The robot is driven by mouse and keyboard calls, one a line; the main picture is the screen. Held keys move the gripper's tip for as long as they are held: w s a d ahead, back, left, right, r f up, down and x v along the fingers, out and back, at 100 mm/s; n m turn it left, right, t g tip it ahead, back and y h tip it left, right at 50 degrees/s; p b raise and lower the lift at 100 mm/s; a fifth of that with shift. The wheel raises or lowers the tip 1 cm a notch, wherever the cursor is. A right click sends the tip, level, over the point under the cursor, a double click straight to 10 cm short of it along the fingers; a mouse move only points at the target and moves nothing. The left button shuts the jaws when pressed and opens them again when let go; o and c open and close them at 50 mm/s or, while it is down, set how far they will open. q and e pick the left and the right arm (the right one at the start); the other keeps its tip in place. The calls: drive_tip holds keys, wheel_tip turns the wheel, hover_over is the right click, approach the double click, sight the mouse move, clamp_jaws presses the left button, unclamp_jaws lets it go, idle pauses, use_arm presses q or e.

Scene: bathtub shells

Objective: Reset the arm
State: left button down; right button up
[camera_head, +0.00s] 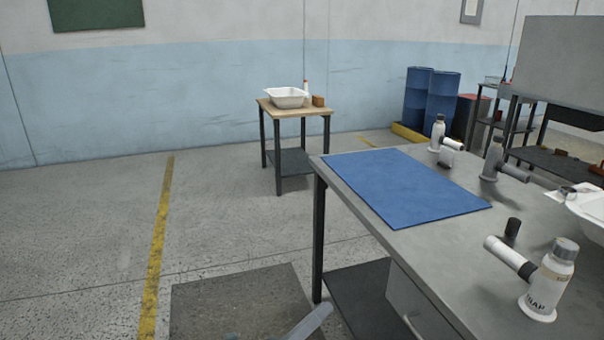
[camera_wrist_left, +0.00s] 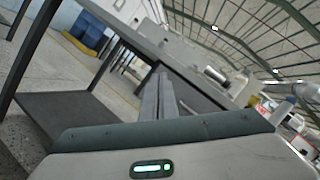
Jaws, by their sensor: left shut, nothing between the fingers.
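My left gripper (camera_head: 322,312) shows only as a grey finger tip at the bottom edge of the head view, low beside the front of the grey workbench (camera_head: 455,250). In the left wrist view its two long grey fingers (camera_wrist_left: 163,80) lie together, shut with nothing between them. They point up toward the underside and edge of the workbench, which looks strongly tilted there. The fingers appear apart from the bench, though the exact gap cannot be told. My right gripper is not in view.
A blue mat (camera_head: 405,185) lies on the bench. A white bottle with a side handle (camera_head: 548,285), a black cap (camera_head: 512,229), a grey bottle (camera_head: 491,158) and a white basin (camera_head: 590,208) stand right of it. A small table (camera_head: 292,107) stands behind; the left floor is clear.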

use_arm(q)
drive_tip(key=s+a+f+n+t+y, duration=0.1)
drive_tip(key=s+a+f+n+y, duration=0.2)
drive_tip(key=a+f+n+y, duration=0.6)
drive_tip(key=s+a+f+n+t+y, duration=0.1)
drive_tip(key=s+a+f+n+y, duration=0.25)
drive_tip(key=n, duration=0.95)
drive_tip(key=s+a+f+n+g, duration=0.3)
drive_tip(key=s+f+n+g, duration=0.25)
drive_tip(key=s, duration=0.65)
drive_tip(key=s+a+f+n+g, duration=0.35)
drive_tip(key=s+f+n, duration=0.3)
drive_tip(key=s, duration=0.55)
drive_tip(key=s+a+f+y+p, duration=0.1)
drive_tip(key=a+f+p, duration=0.1)
drive_tip(key=f+p, duration=0.6)
drive_tip(key=s+a+f+g+y+p, duration=0.1)
drive_tip(key=a+f+p, duration=0.1)
drive_tip(key=f+p, duration=0.6)
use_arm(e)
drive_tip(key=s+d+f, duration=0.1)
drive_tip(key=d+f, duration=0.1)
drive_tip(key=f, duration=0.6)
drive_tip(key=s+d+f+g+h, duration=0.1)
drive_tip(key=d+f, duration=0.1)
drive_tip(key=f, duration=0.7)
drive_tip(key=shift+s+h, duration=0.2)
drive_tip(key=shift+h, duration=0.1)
